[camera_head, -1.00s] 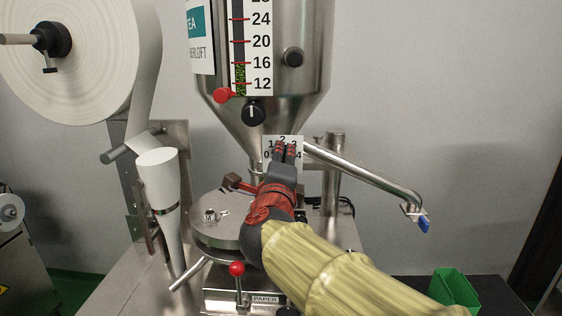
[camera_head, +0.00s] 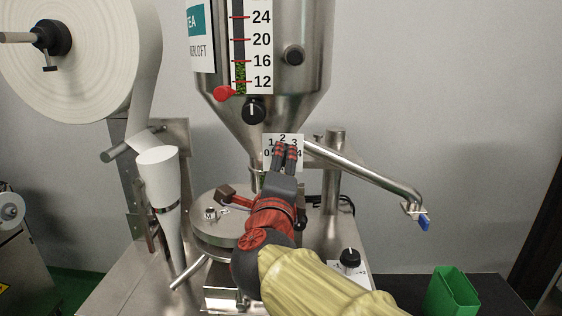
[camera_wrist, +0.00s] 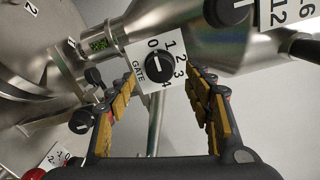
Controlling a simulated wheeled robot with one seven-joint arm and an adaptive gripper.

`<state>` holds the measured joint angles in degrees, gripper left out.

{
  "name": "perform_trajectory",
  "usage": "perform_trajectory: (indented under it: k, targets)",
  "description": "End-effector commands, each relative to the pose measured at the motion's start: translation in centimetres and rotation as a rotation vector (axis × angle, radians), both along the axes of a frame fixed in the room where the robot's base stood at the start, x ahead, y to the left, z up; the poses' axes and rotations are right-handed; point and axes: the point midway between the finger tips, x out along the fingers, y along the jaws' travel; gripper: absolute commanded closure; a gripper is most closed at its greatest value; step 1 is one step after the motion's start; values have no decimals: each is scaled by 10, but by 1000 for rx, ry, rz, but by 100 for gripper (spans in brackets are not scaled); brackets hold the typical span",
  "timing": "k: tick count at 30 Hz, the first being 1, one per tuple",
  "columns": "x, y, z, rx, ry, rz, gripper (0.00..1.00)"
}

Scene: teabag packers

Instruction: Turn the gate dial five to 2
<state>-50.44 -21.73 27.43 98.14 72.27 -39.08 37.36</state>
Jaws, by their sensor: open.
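In the head view the number plate (camera_head: 269,142) shows below the hopper cone, with the knob hidden behind my fingers. My gripper (camera_head: 286,147) is open in front of the plate. In the wrist view its two fingers (camera_wrist: 155,85) stand apart on either side of the dial, with nothing visible held between them.
A steel tube arm (camera_head: 365,172) extends right. A paper cone (camera_head: 158,180) stands left. Another black dial (camera_head: 350,257) sits lower right, near a green bin (camera_head: 452,291).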

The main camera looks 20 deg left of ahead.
Motion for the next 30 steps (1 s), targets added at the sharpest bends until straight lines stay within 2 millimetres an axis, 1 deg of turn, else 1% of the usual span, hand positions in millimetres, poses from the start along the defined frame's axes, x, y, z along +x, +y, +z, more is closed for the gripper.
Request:
perform_trajectory:
  k: [1, 6, 9, 12, 17, 29, 30]
  targets:
    - [-13, -2, 0, 2, 0, 3, 48]
    - [-43, -10, -1, 1, 1, 3, 48]
    - [-56, -13, -1, 0, 0, 2, 48]
    - [-64, -15, -1, 1, 1, 1, 48]
    - [-68, -17, -1, -1, 2, 0, 48]
    - [-68, -17, -1, -7, 0, -1, 48]
    - [-69, -14, -2, -22, 0, 9, 48]
